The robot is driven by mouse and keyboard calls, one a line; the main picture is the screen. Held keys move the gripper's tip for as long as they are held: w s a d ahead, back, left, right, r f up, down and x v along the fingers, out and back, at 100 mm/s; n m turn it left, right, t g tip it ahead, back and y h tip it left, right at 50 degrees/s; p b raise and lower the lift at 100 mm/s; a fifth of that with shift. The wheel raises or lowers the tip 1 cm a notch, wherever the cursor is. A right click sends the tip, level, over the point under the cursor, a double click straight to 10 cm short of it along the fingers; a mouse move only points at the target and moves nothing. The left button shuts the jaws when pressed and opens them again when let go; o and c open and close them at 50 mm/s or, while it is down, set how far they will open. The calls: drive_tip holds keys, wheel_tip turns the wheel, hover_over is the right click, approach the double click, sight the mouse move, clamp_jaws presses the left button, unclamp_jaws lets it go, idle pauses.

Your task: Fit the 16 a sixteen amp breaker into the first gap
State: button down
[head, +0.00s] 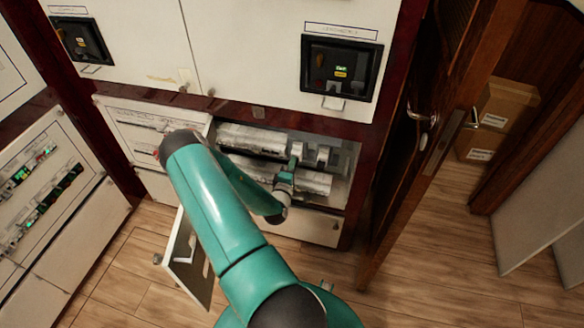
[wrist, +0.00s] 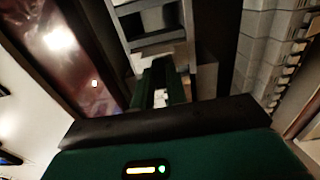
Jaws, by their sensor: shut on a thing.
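An open panel (head: 345,185) low in the cabinet shows rows of pale breakers (head: 250,137) with dark spaces between them. My gripper (head: 296,152) reaches into this panel, pointing at the upper row. In the wrist view its green fingers (wrist: 162,82) are closed on a small pale piece, the breaker (wrist: 160,98), which is mostly hidden between them. Pale blocks (head: 323,155) stand just right of the gripper in the head view. I cannot read any rating, and I cannot tell whether the held breaker touches the row.
A hinged panel door (head: 190,262) hangs open at the lower left of the panel. A wooden door (head: 432,110) stands to the right, with cardboard boxes (head: 498,118) behind it. Another breaker cabinet (head: 45,190) is at the left. The wooden floor (head: 430,285) at right front is clear.

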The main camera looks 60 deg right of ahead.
drive_tip(key=shift+d, duration=0.3)
drive_tip(key=c, duration=1.3)
unclamp_jaws()
drive_tip(key=a, duration=0.4)
drive_tip(key=s+a, duration=0.1)
drive_tip(key=a, duration=0.4)
drive_tip(key=s+a, duration=0.1)
drive_tip(key=a, duration=0.3)
drive_tip(key=shift+a, duration=0.25)
drive_tip(key=shift+s, duration=0.1)
